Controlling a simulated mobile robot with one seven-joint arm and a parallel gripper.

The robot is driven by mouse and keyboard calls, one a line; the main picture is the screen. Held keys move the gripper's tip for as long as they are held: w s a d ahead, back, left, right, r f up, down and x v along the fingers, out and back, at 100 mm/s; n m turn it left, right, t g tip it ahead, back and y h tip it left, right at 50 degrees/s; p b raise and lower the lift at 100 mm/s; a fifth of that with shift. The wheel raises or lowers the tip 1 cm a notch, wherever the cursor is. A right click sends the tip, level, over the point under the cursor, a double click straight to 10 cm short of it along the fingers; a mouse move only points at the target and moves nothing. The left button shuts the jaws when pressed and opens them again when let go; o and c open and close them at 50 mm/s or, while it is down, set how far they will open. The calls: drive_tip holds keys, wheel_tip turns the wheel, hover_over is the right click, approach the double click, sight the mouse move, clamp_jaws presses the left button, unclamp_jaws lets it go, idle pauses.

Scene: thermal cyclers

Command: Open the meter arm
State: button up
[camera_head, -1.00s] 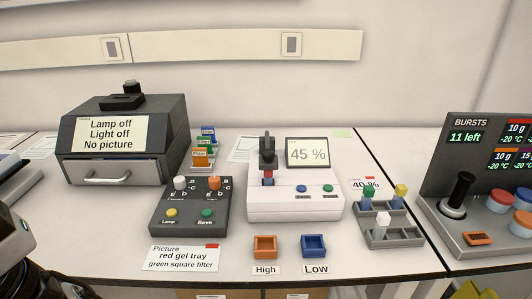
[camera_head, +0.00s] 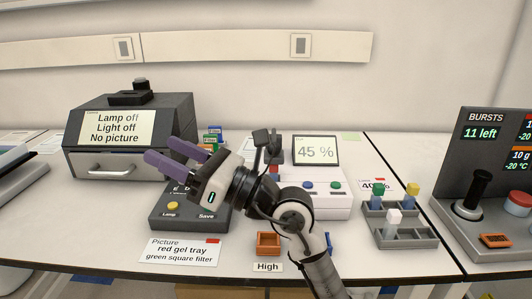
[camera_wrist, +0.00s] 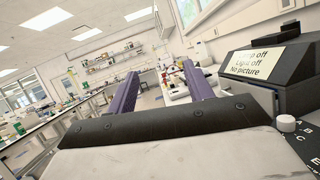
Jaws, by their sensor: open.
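The white meter (camera_head: 318,208) stands mid-bench, with a screen reading 45 %. Its dark meter arm (camera_head: 276,148) stands up at the meter's left side. My forearm and wrist cover part of the meter's left and front, so the lower part of the arm is hard to make out. My gripper (camera_head: 161,149) has purple fingers and is open and empty. It is left of the meter, above the dark control box, pointing left toward the camera box. The wrist view shows the two fingers (camera_wrist: 158,70) apart with nothing between them.
The camera box (camera_head: 125,135) stands at the back left, with the dark control box (camera_head: 160,222) in front. An orange tray (camera_head: 268,243) labelled High sits at the front. A grey rack (camera_head: 405,238) with coloured cuvettes and a bursts console (camera_head: 485,150) stand to the right.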

drive_tip(key=w+d+f+m+t+h+b, duration=0.1)
drive_tip(key=w+d+f+m+t+h, duration=0.2)
drive_tip(key=d, duration=0.4)
drive_tip(key=w+d+f+m+t+h, duration=0.1)
drive_tip(key=w+d+f+t+h, duration=0.3)
drive_tip(key=d, duration=0.4)
drive_tip(key=w+d+f+m+t+h+b, duration=0.1)
drive_tip(key=w+d+f+t+h, duration=0.1)
drive_tip(key=w+d+t+h, duration=0.4)
drive_tip(key=shift+g+y, duration=0.5)
drive_tip(key=shift+g, duration=0.4)
drive_tip(key=p+x, duration=0.2)
drive_tip(key=x, duration=0.3)
drive_tip(key=p+x, duration=0.2)
drive_tip(key=x, duration=0.4)
drive_tip(key=shift+w+a+f+p, duration=0.15)
drive_tip(key=shift+w+f+p, duration=0.1)
drive_tip(key=shift+p, duration=0.15)
drive_tip(key=shift+r, duration=0.1)
clamp_jaws()
